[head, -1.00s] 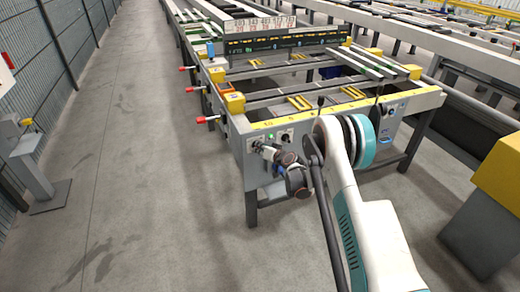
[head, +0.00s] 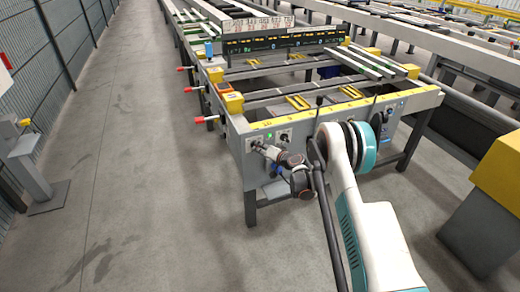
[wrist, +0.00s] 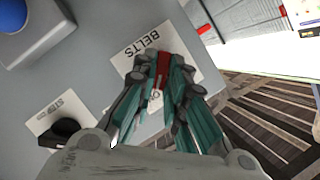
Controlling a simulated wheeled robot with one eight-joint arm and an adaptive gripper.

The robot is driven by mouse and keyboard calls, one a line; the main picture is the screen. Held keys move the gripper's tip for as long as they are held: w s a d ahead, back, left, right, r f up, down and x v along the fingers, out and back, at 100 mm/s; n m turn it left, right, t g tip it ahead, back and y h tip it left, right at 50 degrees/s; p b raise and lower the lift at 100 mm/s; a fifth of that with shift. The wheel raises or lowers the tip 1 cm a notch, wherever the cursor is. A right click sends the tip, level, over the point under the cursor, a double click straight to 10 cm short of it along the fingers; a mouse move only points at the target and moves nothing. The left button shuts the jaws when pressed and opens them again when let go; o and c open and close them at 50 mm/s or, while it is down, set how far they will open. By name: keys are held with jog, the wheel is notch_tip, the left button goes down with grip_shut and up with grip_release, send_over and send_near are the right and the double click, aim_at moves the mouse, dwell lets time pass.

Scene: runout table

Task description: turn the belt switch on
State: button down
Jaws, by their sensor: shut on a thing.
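The belt switch (wrist: 163,66) shows in the wrist view as a narrow red handle on a white plate (wrist: 180,40) marked BELTS. My gripper (wrist: 160,82) has its teal fingers on both sides of the red handle and is shut on it. The fingers hide the handle's lower part and some of the plate's lettering. In the head view my gripper (head: 257,146) is at the left part of the grey control panel (head: 250,172) on the table's near end. The switch itself is too small to make out there.
A black knob (wrist: 66,132) on its own white label and a blue button (wrist: 14,10) on a grey box are left of the switch in the wrist view. Red-tipped handles (head: 200,119) stick out from the table's left side. The aisle floor (head: 130,180) is clear.

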jog(key=c, duration=1.6)
grip_release()
jog(key=shift+s+d, duration=0.1)
jog(key=v, duration=1.1)
jog(key=shift+s, duration=0.35)
jog(key=shift+d+r, duration=0.1)
jog(key=shift+d, duration=0.05)
jog(key=shift+r, duration=0.15)
